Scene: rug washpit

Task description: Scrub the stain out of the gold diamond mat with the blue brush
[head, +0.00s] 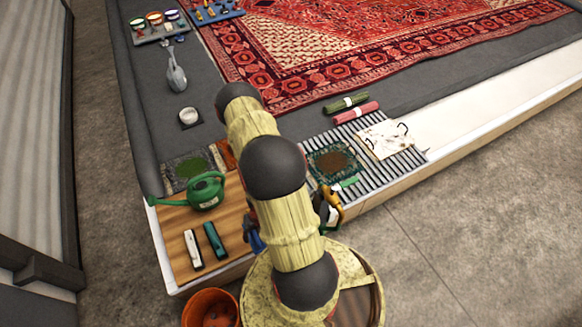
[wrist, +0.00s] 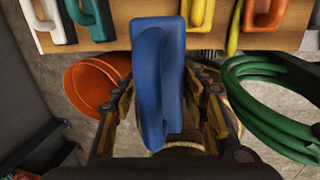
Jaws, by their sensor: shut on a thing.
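The blue brush (wrist: 155,75) fills the middle of the wrist view, handle toward the camera. My gripper (wrist: 168,98) is shut on it. In the head view a bit of the blue brush (head: 253,236) shows at the left of my arm, near the wooden board's edge; my arm hides most of my gripper there. I cannot pick out a gold diamond mat for sure. A dark teal patterned mat (head: 312,161) with a brown stain lies on the striped grate. A dark grey mat (head: 177,183) with a green stain lies behind the watering can. An orange-red patch (head: 226,155) shows beside my arm.
The wooden board (head: 171,222) bears the green watering can (head: 207,193) and several handled tools. An orange bucket (head: 212,308) stands on the floor by its front edge. A green hose (wrist: 280,110) lies at right in the wrist view. Rolled cloths (head: 355,112) lie past the grate.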

